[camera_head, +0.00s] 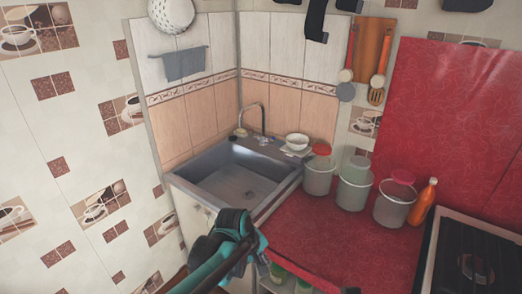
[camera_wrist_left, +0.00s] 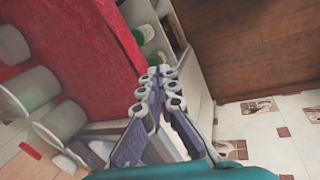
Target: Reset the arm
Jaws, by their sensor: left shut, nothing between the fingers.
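My left arm (camera_head: 235,240), with teal and dark links, reaches up from the bottom of the head view, in front of the sink cabinet and the red counter's left end. In the left wrist view my left gripper (camera_wrist_left: 160,80) is shut and empty, its fingertips together. Behind it in that view are the red counter's edge and an open shelf space below. My right gripper is not in view.
The metal sink (camera_head: 235,178) is in the corner. Green-topped items (camera_head: 290,281) sit below. The counter's front is clear.

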